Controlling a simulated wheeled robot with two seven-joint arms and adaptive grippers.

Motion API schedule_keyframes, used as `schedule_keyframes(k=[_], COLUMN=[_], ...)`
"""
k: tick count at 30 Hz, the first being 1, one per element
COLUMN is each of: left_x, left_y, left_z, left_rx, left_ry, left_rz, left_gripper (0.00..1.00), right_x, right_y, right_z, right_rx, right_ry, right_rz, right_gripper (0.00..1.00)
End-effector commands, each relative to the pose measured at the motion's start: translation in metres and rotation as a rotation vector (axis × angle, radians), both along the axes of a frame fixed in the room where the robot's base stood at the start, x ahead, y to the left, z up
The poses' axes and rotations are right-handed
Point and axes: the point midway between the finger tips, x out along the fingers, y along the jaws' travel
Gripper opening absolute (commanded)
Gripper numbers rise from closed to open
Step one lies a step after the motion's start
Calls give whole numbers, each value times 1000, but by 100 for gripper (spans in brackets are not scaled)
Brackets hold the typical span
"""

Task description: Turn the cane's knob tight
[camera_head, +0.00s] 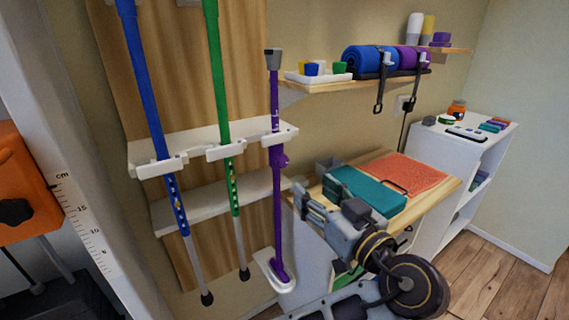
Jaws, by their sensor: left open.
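The purple cane (277,205) stands upright against the wall rack, its foot in a small white holder (268,272) low down. Its purple knob (282,160) sticks out on the right of the shaft, just below the rack's upper white bar. My left gripper (313,181) is open, with nothing seen between its fingers. It is to the right of the cane and a little lower than the knob, apart from both in the picture. How tight the knob is cannot be told. My right gripper is not in view.
A blue cane (143,75) and a green cane (222,75) hang left of the purple one. A wooden-topped cabinet with a teal box (365,190) and a red mat (410,174) stands behind my gripper. A shelf (300,89) with rolled mats is above.

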Motion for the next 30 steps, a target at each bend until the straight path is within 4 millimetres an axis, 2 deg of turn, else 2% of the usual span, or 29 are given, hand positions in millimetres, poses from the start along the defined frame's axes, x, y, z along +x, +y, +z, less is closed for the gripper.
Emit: schedule_keyframes(k=[11, 30], left_x=[10, 79], left_y=[6, 46], left_z=[0, 0], left_rx=[1, 2], left_ry=[0, 0], left_rz=[1, 3], left_gripper=[53, 53], right_x=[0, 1], right_y=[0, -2], right_z=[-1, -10], right_rx=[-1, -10], right_ry=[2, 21], right_rz=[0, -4], right_gripper=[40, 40])
